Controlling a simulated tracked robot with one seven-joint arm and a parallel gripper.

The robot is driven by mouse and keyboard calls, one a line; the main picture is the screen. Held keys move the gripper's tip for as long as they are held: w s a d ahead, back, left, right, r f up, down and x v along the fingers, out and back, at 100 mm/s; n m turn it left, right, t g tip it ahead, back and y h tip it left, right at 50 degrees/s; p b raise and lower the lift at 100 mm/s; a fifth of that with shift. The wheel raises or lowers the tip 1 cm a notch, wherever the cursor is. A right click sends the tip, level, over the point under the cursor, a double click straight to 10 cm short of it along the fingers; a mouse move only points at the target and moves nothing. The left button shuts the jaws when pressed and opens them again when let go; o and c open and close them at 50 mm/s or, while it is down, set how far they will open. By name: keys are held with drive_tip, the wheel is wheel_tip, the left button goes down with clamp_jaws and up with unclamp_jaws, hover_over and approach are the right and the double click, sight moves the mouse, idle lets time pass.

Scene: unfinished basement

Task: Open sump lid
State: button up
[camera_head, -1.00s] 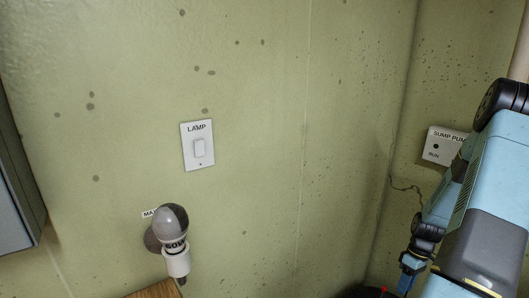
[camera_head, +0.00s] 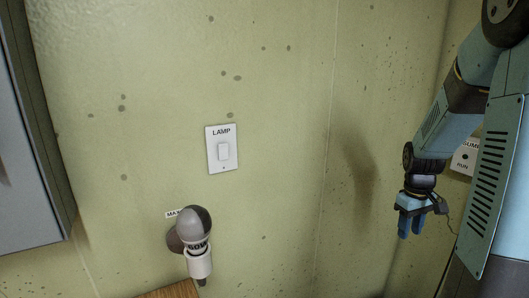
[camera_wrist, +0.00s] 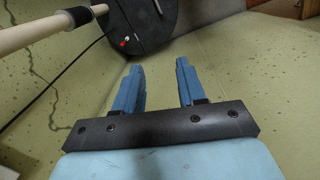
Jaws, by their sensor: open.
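My gripper (camera_head: 410,226) hangs at the right in the head view, in front of the pale green wall, with its blue fingers pointing down. In the wrist view my gripper (camera_wrist: 160,82) has its two blue fingers apart with nothing between them. Beyond the fingers, at the top of the wrist view, is a dark round lid (camera_wrist: 143,22) with a small red part and a light spot on it. The fingers are apart from it. The head view does not show the lid now.
A pale pipe (camera_wrist: 45,28) with a dark collar and a black cable run at the wrist view's upper left. A lamp switch (camera_head: 222,149), a bulb in a socket (camera_head: 196,235) and a grey cabinet (camera_head: 28,140) are on the wall. A partly hidden sump sign (camera_head: 464,158) is at right.

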drive_tip(key=s+a+r+m+t, duration=0.3)
drive_tip(key=s+a+r+t, duration=0.2)
drive_tip(key=s+a+r, duration=1.1)
wheel_tip(320, 180, up, 2)
drive_tip(key=shift+s+a+r+t+y, duration=0.25)
drive_tip(key=shift+s+a+t+y, duration=0.15)
drive_tip(key=shift+a, duration=0.15)
